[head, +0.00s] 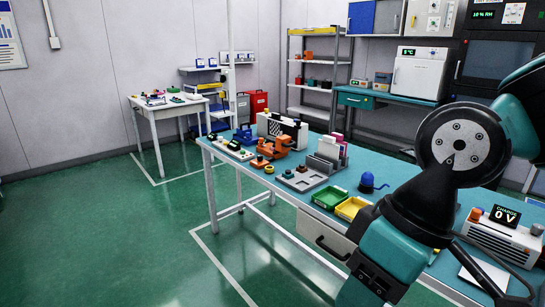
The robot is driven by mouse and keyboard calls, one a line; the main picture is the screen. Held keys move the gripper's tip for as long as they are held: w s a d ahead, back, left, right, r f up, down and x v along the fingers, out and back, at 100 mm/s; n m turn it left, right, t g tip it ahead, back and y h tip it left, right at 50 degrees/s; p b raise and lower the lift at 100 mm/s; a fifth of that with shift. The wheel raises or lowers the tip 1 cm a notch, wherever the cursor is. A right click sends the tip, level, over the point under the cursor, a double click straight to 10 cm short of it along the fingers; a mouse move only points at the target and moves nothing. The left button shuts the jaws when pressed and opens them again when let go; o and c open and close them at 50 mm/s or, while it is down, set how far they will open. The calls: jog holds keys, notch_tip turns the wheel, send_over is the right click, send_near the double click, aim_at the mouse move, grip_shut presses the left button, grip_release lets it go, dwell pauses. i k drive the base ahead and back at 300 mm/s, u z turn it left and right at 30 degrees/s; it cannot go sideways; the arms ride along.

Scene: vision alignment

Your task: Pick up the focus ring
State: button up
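On the teal-topped workbench (228,166), small round orange-and-black parts (258,162) lie in front of an orange fixture (272,150). One of them may be the focus ring, but they are too small to tell. A grey tray (303,181) with recesses lies to their right. My arm fills the right side of the view and reaches down past the bottom edge. My gripper's fingertips do not show, so whether it holds anything is hidden. The arm covers part of the bench's right half.
Green (329,197) and yellow (352,208) bins sit near the bench's front edge. A blue domed object (368,182) stands behind them. A power supply (505,238) reading 0 V stands at the right. The green floor (120,245) at left front is clear.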

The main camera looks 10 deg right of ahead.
aim_at(268, 170)
jog(key=u, duration=0.65)
jog(key=i, duration=2.35)
jog(key=z, duration=0.65)
jog(key=i, duration=0.35)
jog(key=z, duration=0.25)
